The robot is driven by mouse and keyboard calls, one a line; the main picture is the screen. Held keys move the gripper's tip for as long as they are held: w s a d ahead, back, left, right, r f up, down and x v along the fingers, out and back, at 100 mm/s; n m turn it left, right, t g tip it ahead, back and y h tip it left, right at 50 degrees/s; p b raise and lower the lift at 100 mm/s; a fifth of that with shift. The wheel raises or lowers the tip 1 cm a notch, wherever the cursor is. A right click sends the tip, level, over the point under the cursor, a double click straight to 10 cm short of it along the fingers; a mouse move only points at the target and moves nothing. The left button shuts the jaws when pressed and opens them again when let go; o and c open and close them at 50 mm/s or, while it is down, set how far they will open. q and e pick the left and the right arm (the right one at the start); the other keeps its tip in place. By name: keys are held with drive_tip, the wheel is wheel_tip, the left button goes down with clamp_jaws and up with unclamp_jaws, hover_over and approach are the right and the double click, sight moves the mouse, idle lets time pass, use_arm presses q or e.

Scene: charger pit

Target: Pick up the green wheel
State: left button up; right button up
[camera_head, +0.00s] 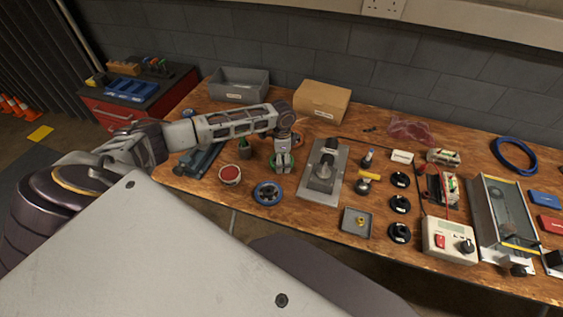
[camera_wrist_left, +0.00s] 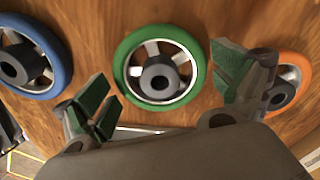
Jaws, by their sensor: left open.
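The green wheel (camera_wrist_left: 126,47) lies flat on the wooden bench, with a green tyre, silver spokes and a dark hub. In the left wrist view it sits between and just beyond the open fingers of my left gripper (camera_wrist_left: 165,100), with nothing held. In the head view the left gripper (camera_head: 283,168) points down over the green wheel (camera_head: 292,162) and hides most of it. A blue wheel (camera_wrist_left: 62,65) lies to its left and an orange wheel (camera_wrist_left: 302,68) to its right in the wrist view. My right gripper is not seen.
The blue wheel (camera_head: 268,193) lies close in front on the bench (camera_head: 240,204). A metal plate with a grey device (camera_head: 325,172) stands to the right. A red-rimmed round tin (camera_head: 230,174) is to the left. A cardboard box (camera_head: 321,99) and grey bin (camera_head: 239,85) stand behind.

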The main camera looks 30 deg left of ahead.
use_arm(q)
drive_tip(key=c, duration=0.9)
drive_tip(key=shift+r, duration=0.1)
wheel_tip(320, 180, up, 10)
idle(0.3)
idle(0.3)
